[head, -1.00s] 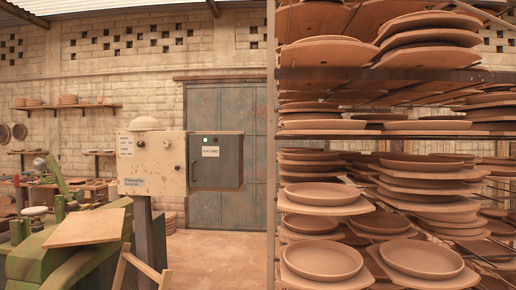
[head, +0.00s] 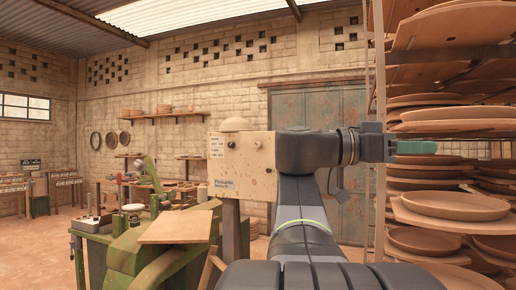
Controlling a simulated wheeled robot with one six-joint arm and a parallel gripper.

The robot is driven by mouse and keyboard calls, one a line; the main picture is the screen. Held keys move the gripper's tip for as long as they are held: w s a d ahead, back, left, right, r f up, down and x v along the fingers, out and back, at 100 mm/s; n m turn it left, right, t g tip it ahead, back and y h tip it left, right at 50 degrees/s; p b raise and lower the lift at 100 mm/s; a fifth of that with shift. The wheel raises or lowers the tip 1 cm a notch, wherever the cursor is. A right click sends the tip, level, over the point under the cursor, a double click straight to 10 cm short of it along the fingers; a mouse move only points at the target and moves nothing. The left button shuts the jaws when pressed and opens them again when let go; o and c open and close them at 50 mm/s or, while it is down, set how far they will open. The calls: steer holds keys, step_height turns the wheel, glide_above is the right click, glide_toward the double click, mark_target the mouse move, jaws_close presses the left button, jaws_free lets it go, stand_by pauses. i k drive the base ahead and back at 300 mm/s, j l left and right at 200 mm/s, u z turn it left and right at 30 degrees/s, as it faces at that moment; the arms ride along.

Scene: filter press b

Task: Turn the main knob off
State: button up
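A beige control box (head: 240,180) on a post stands left of centre, with paper labels on its face. Small dark round fittings show on its upper face; I cannot tell which is the main knob. My arm hides the box's right part. The grey cabinet door that was beside it is hidden now. My gripper (head: 415,147), with green fingers, points right, in front of the pottery rack and away from the box. It is seen from the side, so whether its fingers are apart is unclear. I see nothing held in it.
A rack (head: 378,210) stacked with clay plates fills the right side, behind my gripper. A green machine (head: 125,245) with a wooden board (head: 178,227) stands front left of the box. A blue-grey metal door (head: 330,105) is behind. Floor is open at far left.

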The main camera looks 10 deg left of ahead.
mark_target(231, 144)
steer(key=i+j+u, duration=0.15)
steer(key=i+u, duration=0.15)
steer(key=i, duration=0.25)
steer(key=i+u, duration=0.25)
steer(key=i, duration=0.35)
steer(key=i+l+u, duration=0.2)
steer(key=u, duration=0.25)
steer(key=i+l+u, duration=0.25)
steer(key=u, duration=0.2)
steer(key=i+l+u, duration=0.15)
steer(key=l+u, duration=0.15)
steer(key=u, duration=0.15)
steer(key=i+l+u, duration=0.1)
steer(key=l+u, duration=0.4)
steer(key=j, duration=0.15)
